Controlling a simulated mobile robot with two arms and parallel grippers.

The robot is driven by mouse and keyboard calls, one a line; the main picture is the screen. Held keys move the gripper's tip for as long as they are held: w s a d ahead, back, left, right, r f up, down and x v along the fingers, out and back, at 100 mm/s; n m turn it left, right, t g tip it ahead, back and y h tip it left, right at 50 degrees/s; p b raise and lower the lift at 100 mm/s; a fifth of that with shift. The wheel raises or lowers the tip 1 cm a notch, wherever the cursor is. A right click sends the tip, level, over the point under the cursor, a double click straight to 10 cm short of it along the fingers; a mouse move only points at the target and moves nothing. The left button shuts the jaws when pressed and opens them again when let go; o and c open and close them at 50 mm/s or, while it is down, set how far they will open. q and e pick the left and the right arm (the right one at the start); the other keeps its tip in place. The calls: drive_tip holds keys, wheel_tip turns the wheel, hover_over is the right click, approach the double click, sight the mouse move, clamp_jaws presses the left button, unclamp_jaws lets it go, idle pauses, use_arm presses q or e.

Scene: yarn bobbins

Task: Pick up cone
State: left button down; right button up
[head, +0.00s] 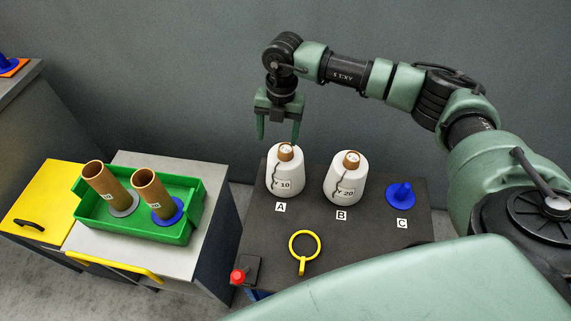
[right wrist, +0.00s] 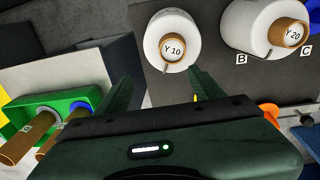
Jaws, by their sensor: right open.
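Two white yarn cones with brown tops stand upright on the dark table (head: 265,230). The cone marked Y 10 (head: 284,176) is by label A, and the cone marked Y 20 (head: 343,184) is by label B. They also show in the right wrist view as Y 10 (right wrist: 165,32) and Y 20 (right wrist: 250,27). My right gripper (head: 279,141) is open and empty. Its fingertips are close to the top of the Y 10 cone, and I cannot tell the exact gap. In the right wrist view, the cone lies ahead of the fingers, not between them. My left gripper is not in view.
A blue peg (head: 400,193) at label C is bare. A yellow ring with a handle (head: 303,246) and a red button (head: 238,276) are at the table's front. A green tray (head: 150,233) at left holds two brown tubes (head: 106,183) (head: 152,190).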

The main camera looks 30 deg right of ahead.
sight(285, 147)
drive_tip(key=shift+w+d+r+h, duration=0.15)
drive_tip(key=shift+d+h, duration=0.25)
drive_tip(key=shift+d, duration=0.7)
drive_tip(key=shift+d+m, duration=0.2)
drive_tip(key=shift+m, duration=0.1)
wheel_tip(285, 147, down, 8)
drive_tip(key=shift+r+p, duration=0.25)
drive_tip(key=shift+p, duration=0.7)
drive_tip(key=shift+w+r, duration=0.1)
drive_tip(key=shift+r, duration=0.05)
clamp_jaws()
